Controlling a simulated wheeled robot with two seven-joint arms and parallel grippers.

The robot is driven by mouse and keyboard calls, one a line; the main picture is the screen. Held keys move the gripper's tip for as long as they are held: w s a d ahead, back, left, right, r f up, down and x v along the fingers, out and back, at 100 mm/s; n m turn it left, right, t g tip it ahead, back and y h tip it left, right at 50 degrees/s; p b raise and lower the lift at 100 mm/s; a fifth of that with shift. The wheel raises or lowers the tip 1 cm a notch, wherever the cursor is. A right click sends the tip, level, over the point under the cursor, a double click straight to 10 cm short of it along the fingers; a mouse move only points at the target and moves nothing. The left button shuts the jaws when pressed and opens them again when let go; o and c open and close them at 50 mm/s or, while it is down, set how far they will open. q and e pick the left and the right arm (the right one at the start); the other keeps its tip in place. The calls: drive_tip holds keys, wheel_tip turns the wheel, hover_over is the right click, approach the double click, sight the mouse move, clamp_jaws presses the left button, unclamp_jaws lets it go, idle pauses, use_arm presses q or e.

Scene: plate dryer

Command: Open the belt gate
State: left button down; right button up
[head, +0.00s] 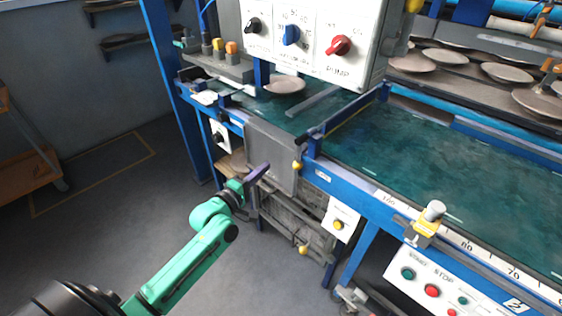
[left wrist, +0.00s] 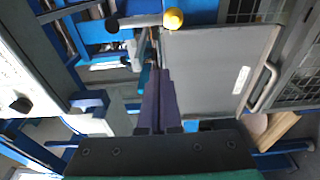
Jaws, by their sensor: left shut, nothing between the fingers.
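The belt gate appears to be the grey flat panel (head: 272,150) on the front edge of the green belt, with a yellow knob (head: 297,165) at its right side. In the left wrist view the grey panel (left wrist: 212,72) fills the upper right, with a yellow knob (left wrist: 173,18) at its top left corner and a grey handle (left wrist: 263,90) on its right. My left gripper (head: 264,169) has purple fingers, shut and empty, in front of the panel's lower left part. In the left wrist view its fingers (left wrist: 159,72) lie along the panel's left edge; contact is unclear. My right gripper is not seen.
A white control box (head: 315,38) hangs above the green belt (head: 440,150). Blue frame posts stand left of the gate. A wire cage (head: 295,222) sits below it. Plates lie on the belt and back rack.

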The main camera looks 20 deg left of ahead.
use_arm(q)
drive_tip(key=w+d, duration=0.1)
drive_tip(key=w, duration=0.1)
drive_tip(key=w+d+p, duration=0.1)
drive_tip(key=w+d, duration=0.3)
drive_tip(key=w, duration=0.1)
drive_tip(key=shift+d+p, duration=0.25)
drive_tip(key=shift+p, duration=0.1)
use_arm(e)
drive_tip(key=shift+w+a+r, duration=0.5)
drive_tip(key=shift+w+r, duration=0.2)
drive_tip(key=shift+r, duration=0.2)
use_arm(q)
drive_tip(key=shift+w+f, duration=0.1)
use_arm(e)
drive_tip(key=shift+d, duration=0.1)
use_arm(q)
drive_tip(key=shift+d+n, duration=0.25)
drive_tip(key=shift+n, duration=0.25)
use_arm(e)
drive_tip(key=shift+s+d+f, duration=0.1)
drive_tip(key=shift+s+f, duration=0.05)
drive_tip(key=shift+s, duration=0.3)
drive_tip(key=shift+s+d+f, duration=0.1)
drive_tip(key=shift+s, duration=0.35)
